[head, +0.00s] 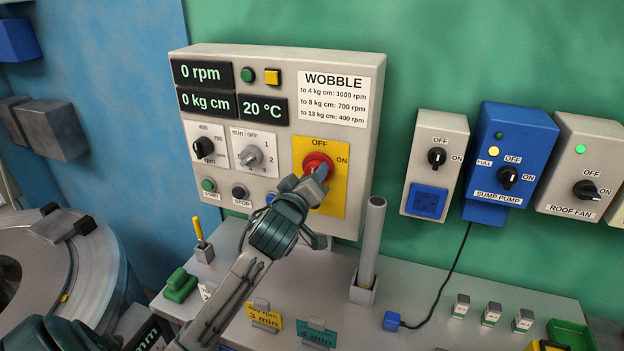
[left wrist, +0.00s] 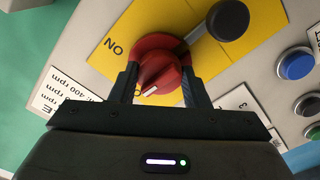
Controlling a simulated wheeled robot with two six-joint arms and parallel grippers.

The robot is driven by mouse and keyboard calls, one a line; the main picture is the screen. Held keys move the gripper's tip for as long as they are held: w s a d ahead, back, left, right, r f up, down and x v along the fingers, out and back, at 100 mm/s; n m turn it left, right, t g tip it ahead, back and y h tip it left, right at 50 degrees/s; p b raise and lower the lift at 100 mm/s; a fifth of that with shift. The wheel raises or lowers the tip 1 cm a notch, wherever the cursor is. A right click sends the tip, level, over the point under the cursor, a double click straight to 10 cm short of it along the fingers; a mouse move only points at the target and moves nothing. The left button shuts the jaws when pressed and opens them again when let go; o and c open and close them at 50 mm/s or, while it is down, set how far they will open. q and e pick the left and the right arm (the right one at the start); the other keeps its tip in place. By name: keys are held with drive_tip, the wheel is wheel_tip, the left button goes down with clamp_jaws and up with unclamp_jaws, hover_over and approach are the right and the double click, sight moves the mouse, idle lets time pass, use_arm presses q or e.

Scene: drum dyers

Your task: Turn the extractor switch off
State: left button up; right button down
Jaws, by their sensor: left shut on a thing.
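The extractor switch is a red rotary knob (head: 317,160) on a yellow plate (head: 333,201), marked OFF above and ON at upper right. It sits at the lower right of the grey control panel. My left gripper (head: 318,180) is shut on the knob's grip. In the left wrist view my left gripper's fingers (left wrist: 158,88) stand on both sides of the red knob (left wrist: 155,62). A white mark on the knob shows between the fingers, toward the gripper's body. The gripper hides part of the knob and plate. My right gripper is not in view.
The panel (head: 270,55) shows 0 rpm. Below are small START (head: 208,185) and STOP (head: 239,191) buttons. A grey upright tube (head: 371,240) stands just right of my left gripper. Sump pump (head: 515,150) and roof fan (head: 585,165) boxes hang farther right.

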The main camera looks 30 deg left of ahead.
use_arm(q)
drive_tip(key=shift+n, duration=0.5)
drive_tip(key=o, duration=1)
drive_tip(key=shift+p+v, duration=1)
drive_tip(key=shift+v, duration=4.4)
